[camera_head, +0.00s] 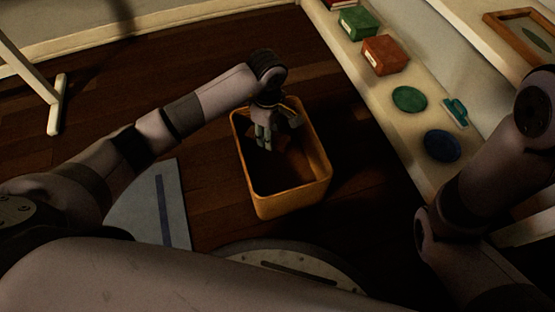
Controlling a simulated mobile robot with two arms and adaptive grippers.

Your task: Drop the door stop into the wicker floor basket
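The floor basket (322,168) is an orange-yellow, open-topped bin standing on the dark wood floor in the middle of the view. My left arm reaches in from the left, and my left gripper (279,126) hangs over the far part of its opening, pointing down. Its fingers look spread apart, with nothing clearly held between them. Faint brown shapes show in the dark inside the basket below the fingers; I cannot tell whether one is the door stop. My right arm shows at the right, but its gripper is out of view.
A pale shelf at the right holds a green box (354,22), an orange-red box (385,54), a green disc (409,99), a blue disc (442,145) and a teal-handled item (456,112). A pale stand leg (55,105) is at the left. Floor around the basket is mostly clear.

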